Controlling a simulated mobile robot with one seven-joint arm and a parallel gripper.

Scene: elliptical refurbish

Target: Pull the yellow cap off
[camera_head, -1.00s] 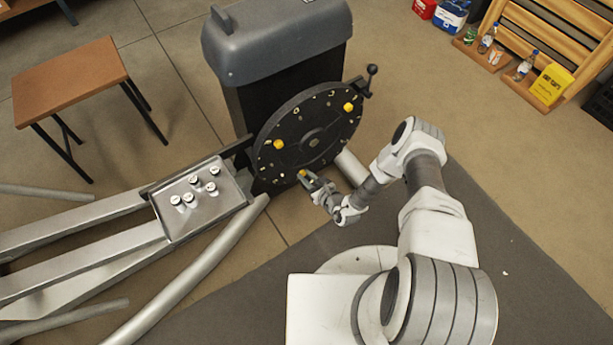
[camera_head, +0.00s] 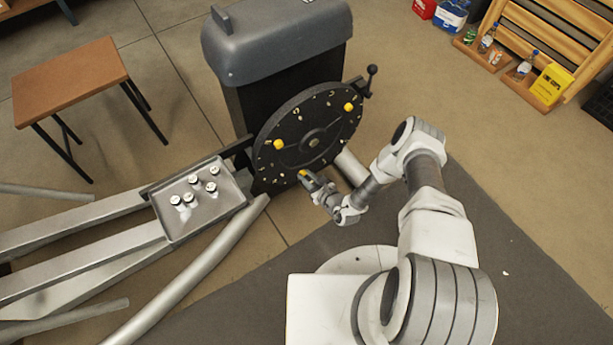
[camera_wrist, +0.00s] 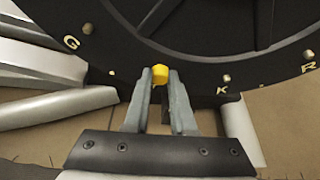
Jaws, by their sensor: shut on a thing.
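A round black disc (camera_head: 309,132) stands upright on the front of a dark grey machine. Two yellow caps show on its face, one at the left (camera_head: 278,144) and one at the upper right (camera_head: 348,107). A third yellow cap (camera_wrist: 160,73) is between the fingertips of my gripper (camera_wrist: 161,78) at the disc's lower rim. My gripper, also in the head view (camera_head: 306,177), is shut on this cap. The fingers hide part of it, and I cannot tell whether it still touches the disc. Letters such as G, K and R mark the rim.
A metal tray (camera_head: 222,218) with several white-topped pieces stands left of the disc on metal beams. A brown stool (camera_head: 70,78) is at the upper left. A wooden rack (camera_head: 560,35) with bottles and a yellow container (camera_head: 551,85) is at the upper right. Floor right of the disc is open.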

